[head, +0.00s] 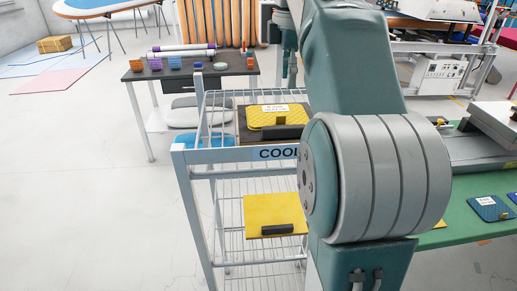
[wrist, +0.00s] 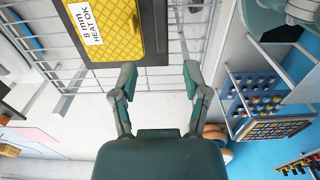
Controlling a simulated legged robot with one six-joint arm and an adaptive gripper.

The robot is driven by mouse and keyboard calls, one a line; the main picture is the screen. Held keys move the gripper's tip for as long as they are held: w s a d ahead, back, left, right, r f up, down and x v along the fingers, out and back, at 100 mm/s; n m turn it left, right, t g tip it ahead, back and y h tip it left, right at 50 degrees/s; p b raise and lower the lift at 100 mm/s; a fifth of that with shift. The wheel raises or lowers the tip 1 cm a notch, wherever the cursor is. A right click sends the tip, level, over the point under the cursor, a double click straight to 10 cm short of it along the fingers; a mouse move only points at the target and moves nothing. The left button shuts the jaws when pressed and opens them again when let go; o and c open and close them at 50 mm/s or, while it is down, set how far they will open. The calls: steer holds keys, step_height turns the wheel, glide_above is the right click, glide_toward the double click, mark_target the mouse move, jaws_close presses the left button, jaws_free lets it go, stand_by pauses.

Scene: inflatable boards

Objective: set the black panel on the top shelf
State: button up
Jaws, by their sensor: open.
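The wire rack (head: 232,155) with "COOL" lettering stands in the middle of the head view. On its top shelf lies a dark, near-black panel (head: 243,133), mostly covered by a yellow textured panel (head: 275,114) with a white label. The wrist view shows the dark panel (wrist: 154,40) as an edge around the yellow panel (wrist: 112,28), labelled "8 mm HEAT OK". My gripper (wrist: 160,76) is open and empty. Its fingertips are apart, just below the dark panel's edge in that picture; whether they touch anything cannot be told. My arm hides the rack's right side.
A lower shelf holds a yellow panel (head: 275,214) with a black block. A dark table (head: 190,70) with small coloured containers stands behind the rack. A green bench (head: 465,215) is at the right.

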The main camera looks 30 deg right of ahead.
steer(key=s+a+f+m+t, duration=0.2)
steer(key=s+a+f+m, duration=0.4)
steer(key=a+f, duration=0.3)
steer(key=s+a+f+m+t, duration=0.3)
steer(key=s+a+f+m, duration=0.3)
steer(key=s+a+f, duration=0.2)
step_height(320, 180, down, 4)
steer(key=shift+a+f+m+t, duration=0.3)
steer(key=shift+a+m, duration=0.1)
steer(key=shift+a, duration=0.55)
steer(key=shift+s+a+r, duration=0.1)
